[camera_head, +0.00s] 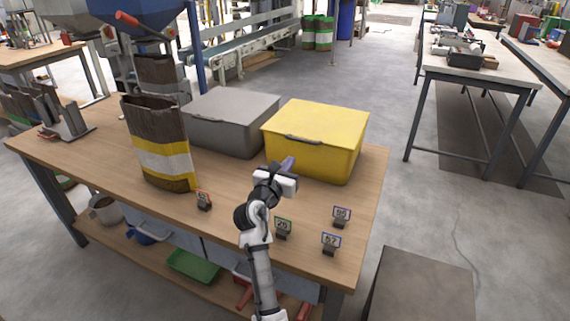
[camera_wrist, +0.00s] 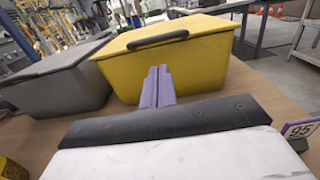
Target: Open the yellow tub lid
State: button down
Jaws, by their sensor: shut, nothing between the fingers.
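The yellow tub (camera_head: 312,154) stands on the wooden table with its yellow lid (camera_head: 322,118) down on it. A dark handle (camera_head: 302,139) runs along the lid's front edge. In the wrist view the tub (camera_wrist: 185,75) is straight ahead, with the lid handle (camera_wrist: 158,39) above my fingers. My gripper (camera_head: 289,161) is in front of the tub, low and below the handle. Its purple fingers (camera_wrist: 157,86) are together and hold nothing. I cannot tell from these views how close the fingertips are to the tub's front wall.
A grey lidded tub (camera_head: 228,135) stands left of the yellow one, also in the wrist view (camera_wrist: 65,85). A brown, yellow and white bag (camera_head: 162,150) stands further left. Small number tags, such as 95 (camera_head: 340,217), stand on the table (camera_head: 225,225) near its front right.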

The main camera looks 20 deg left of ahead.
jog(key=w, duration=0.6)
jog(key=shift+w+r+p, duration=0.15)
jog(key=shift+w+p, duration=0.25)
jog(key=shift+d, duration=0.1)
